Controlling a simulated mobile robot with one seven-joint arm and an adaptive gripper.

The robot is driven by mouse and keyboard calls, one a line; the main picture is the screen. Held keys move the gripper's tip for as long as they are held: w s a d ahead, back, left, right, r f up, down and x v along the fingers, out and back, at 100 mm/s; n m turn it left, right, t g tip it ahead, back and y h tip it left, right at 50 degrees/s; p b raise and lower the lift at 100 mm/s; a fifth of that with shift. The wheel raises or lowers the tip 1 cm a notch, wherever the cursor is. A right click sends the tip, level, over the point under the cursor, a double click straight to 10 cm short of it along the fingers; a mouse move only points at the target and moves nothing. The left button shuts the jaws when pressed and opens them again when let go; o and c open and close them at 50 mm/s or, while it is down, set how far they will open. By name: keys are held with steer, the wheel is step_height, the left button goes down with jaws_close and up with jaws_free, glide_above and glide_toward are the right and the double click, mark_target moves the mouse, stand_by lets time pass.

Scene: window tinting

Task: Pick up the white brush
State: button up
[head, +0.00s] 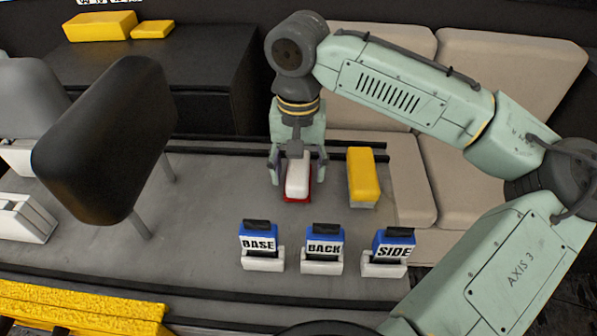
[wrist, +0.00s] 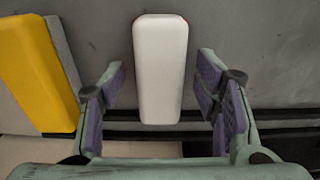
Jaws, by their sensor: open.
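The white brush (head: 298,175) lies on the grey surface, with a red base showing under its white top. My gripper (head: 297,180) is over its far end, pointing down, with one finger at each side. In the wrist view the white brush (wrist: 160,68) sits between the open fingers of my gripper (wrist: 162,90). Gaps show on both sides, so the fingers look apart from it. How high the fingertips are above the surface is hard to tell.
A yellow brush (head: 362,175) lies just right of the white one. Three blue blocks labelled BASE (head: 259,243), BACK (head: 324,246) and SIDE (head: 392,247) stand in front. A black headrest (head: 105,140) is at left, beige seats (head: 490,70) behind right. Dark rails run behind.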

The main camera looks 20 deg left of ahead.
mark_target(298, 166)
steer(key=c, duration=1.3)
steer(key=shift+o, duration=0.2)
steer(key=shift+r, duration=0.1)
steer(key=shift+r, duration=0.45)
step_height(298, 166, up, 2)
steer(key=shift+r+b, duration=0.1)
steer(key=shift+b, duration=0.5)
steer(key=s+a+b, duration=0.1)
steer(key=s+a, duration=0.2)
steer(key=s, duration=0.1)
steer(key=s+a+r+b, duration=0.1)
steer(key=s+a, duration=0.2)
steer(key=s, duration=0.2)
steer(key=s+a+b, duration=0.1)
steer(key=s+a, duration=0.1)
steer(key=s, duration=0.2)
steer(key=shift+s+a+r, duration=0.2)
steer(key=shift+a+r, duration=0.15)
steer(key=shift+a, duration=0.05)
steer(key=o, duration=0.6)
steer(key=c, duration=0.4)
